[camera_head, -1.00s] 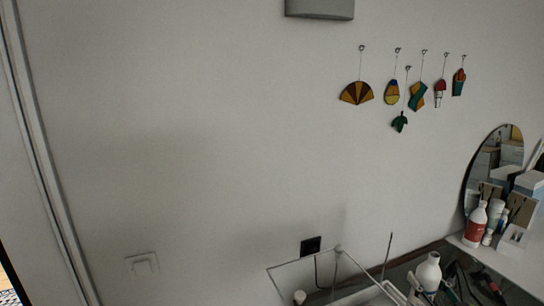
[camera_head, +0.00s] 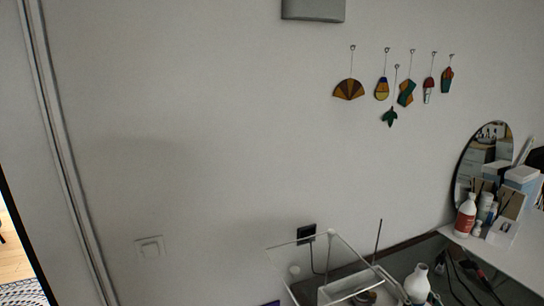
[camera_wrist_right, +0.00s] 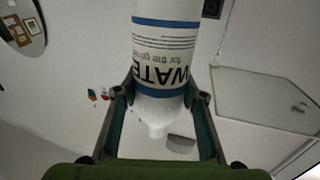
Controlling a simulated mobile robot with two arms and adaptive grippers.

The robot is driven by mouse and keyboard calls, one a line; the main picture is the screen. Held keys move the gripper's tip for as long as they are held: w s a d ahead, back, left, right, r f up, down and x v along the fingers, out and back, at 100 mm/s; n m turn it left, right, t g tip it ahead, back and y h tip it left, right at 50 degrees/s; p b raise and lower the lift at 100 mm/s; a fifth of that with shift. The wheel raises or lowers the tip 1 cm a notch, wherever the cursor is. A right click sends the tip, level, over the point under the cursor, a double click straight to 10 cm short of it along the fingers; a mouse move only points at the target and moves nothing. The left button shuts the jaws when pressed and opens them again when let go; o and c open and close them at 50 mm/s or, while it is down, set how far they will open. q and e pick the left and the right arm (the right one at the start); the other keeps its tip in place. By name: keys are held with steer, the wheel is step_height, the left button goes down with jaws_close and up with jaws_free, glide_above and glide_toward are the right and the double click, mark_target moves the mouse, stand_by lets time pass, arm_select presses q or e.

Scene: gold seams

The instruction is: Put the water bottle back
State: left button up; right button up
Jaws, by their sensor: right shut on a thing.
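The water bottle (camera_wrist_right: 163,50) is white with blue bands and dark lettering that appears upside down in the right wrist view. My right gripper (camera_wrist_right: 160,95) is shut on it, with one finger on each side near its shoulder. The bottle's narrow neck points toward the bottom of that view. In the head view, a white bottle with a narrow neck (camera_head: 418,284) stands upright at the bottom edge and looks like the same bottle. Its lower part is cut off, and the gripper is not clear there. My left gripper is not in view.
A clear-walled case (camera_head: 335,262) stands against the wall left of the bottle. To the right are dark tools (camera_head: 450,262), a red-and-white bottle (camera_head: 466,215), boxes (camera_head: 521,182) and a round mirror (camera_head: 463,180). Coloured glass ornaments (camera_head: 407,92) hang on the wall.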

steer(key=s+a+f+n+y, duration=0.1)
steer(key=s+a+f+y, duration=0.15)
steer(key=s+a, duration=1.2)
steer(key=s+a+r+m+h, duration=0.2)
steer(key=s+a+r+h, duration=0.25)
steer(key=s+r, duration=0.55)
step_height(320, 180, down, 9)
steer(key=b, duration=0.8)
steer(key=shift+s+d+f, duration=0.15)
steer(key=shift+s+d, duration=0.25)
